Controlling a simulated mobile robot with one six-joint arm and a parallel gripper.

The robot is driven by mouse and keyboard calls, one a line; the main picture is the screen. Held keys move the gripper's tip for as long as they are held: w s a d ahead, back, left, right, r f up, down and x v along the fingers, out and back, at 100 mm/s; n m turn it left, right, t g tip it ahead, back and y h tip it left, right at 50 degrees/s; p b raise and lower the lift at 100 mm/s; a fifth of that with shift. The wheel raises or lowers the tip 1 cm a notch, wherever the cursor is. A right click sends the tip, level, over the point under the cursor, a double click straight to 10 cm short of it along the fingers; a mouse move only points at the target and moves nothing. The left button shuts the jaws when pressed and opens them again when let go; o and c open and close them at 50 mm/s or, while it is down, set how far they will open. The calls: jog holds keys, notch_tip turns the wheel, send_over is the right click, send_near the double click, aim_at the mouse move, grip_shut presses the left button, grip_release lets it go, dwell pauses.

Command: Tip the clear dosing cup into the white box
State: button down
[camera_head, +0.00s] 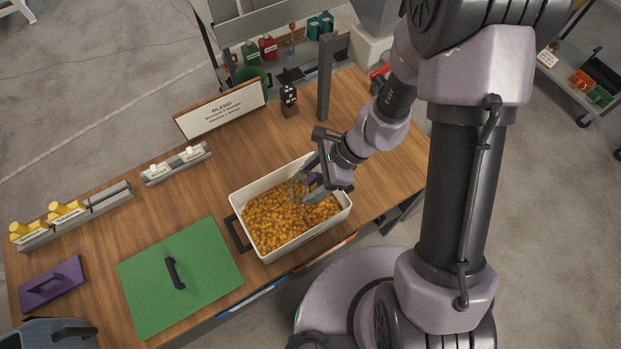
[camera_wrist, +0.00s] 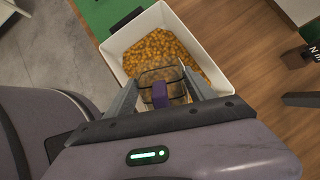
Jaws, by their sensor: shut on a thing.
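The white box (camera_head: 343,213) stands on the wooden table, with a broad layer of orange-yellow pieces in it. It also shows in the wrist view (camera_wrist: 198,32). My gripper (camera_wrist: 160,92) is shut on the purple handle of the clear dosing cup (camera_wrist: 164,75). In the head view my gripper (camera_head: 314,178) and the cup (camera_head: 301,189) are over the right back part of the box. Amber colour shows through the cup, so I cannot tell whether it holds anything. Its exact tilt and height above the pieces are unclear.
A green lid (camera_head: 205,275) with a black handle lies left of the box, and a purple lid (camera_head: 52,284) lies farther left. A BLEND sign (camera_head: 221,108), a dark post (camera_head: 324,78) and a small black labelled block (camera_head: 289,100) stand behind. Racks with yellow and white items line the back left.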

jog(key=shift+a, duration=0.1)
jog(key=shift+a+h+p, duration=0.2)
jog(key=shift+h+p, duration=0.25)
jog(key=shift+h, duration=0.15)
jog(key=shift+s+a+h+p, duration=0.1)
jog(key=shift+a+h+p, duration=0.1)
jog(key=shift+h+p, duration=0.3)
jog(key=shift+a+f+t+h+p, duration=0.3)
jog(key=shift+h+p, duration=0.3)
jog(key=shift+p, duration=0.55)
jog(key=shift+a+f+t+h+p, duration=0.15)
jog(key=shift+a+h+p, duration=0.35)
jog(key=shift+p, duration=0.65)
jog(key=shift+s+a+f+h+p, duration=0.1)
jog(key=shift+h+p, duration=0.4)
jog(key=shift+p, duration=1)
jog(key=shift+f+p, duration=0.15)
jog(key=shift+p, duration=0.3)
jog(key=shift+a+h+p, duration=0.3)
jog(key=shift+h+p, duration=0.2)
jog(key=shift+p, duration=1.5)
jog(key=shift+a+f+p, duration=0.1)
jog(key=shift+f+p, duration=0.05)
jog(key=shift+p, duration=1.5)
jog(key=shift+s+h, duration=0.1)
jog(key=shift+h, duration=0.2)
